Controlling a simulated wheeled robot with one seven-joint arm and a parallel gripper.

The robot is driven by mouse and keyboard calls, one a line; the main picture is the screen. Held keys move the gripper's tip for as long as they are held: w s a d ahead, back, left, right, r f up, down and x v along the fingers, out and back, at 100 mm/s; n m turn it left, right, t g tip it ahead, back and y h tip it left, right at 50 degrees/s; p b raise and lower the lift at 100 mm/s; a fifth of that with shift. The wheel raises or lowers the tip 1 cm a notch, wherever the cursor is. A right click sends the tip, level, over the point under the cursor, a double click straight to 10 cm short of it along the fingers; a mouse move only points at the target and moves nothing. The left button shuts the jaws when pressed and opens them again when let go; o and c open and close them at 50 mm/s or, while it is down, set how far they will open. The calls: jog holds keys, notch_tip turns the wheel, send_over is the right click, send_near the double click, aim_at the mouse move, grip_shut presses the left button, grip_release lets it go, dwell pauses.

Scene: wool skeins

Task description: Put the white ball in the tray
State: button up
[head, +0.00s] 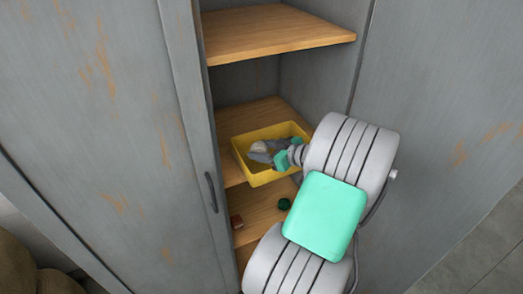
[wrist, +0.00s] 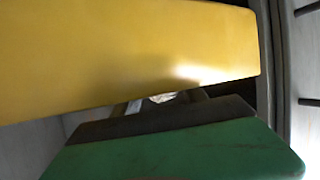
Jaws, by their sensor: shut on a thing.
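The yellow tray (head: 268,178) sits on a wooden shelf inside the grey cabinet. My gripper (head: 264,153) reaches in from the right, with its fingers over the tray. It is shut on a pale thing at its fingertips, which looks like the white ball (head: 258,146); the fingers hide much of it. I cannot tell whether the ball touches the tray's floor. In the wrist view a yellow surface, likely the tray (wrist: 120,50), fills the top, and only a small white patch (wrist: 162,97) shows below it.
A dark green ball (head: 284,204) and a small reddish thing (head: 236,222) lie on a lower wooden surface (head: 262,212). An upper shelf (head: 275,32) is above the tray. The cabinet's left door (head: 120,130) and right side stand close around the opening.

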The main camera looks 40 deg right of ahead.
jog(key=shift+f+b, duration=0.3)
jog(key=o, duration=1.3)
jog(key=shift+o, duration=0.2)
jog(key=shift+r, duration=0.1)
jog(key=shift+r+p, duration=0.3)
jog(key=shift+p, duration=0.2)
jog(key=shift+r+p, duration=0.7)
jog(key=shift+p, duration=0.15)
jog(key=shift+s+d+f+b, duration=0.1)
jog(key=shift+s+d+b, duration=0.05)
jog(key=shift+s+b, duration=0.3)
jog(key=shift+s+d+f+b, duration=0.1)
jog(key=shift+s+d+b, duration=0.05)
jog(key=shift+s+b, duration=0.25)
jog(key=b+v, duration=0.1)
jog(key=v, duration=0.9)
jog(key=shift+a+r, duration=0.15)
jog(key=shift+a, duration=0.05)
jog(key=shift+s, duration=0.1)
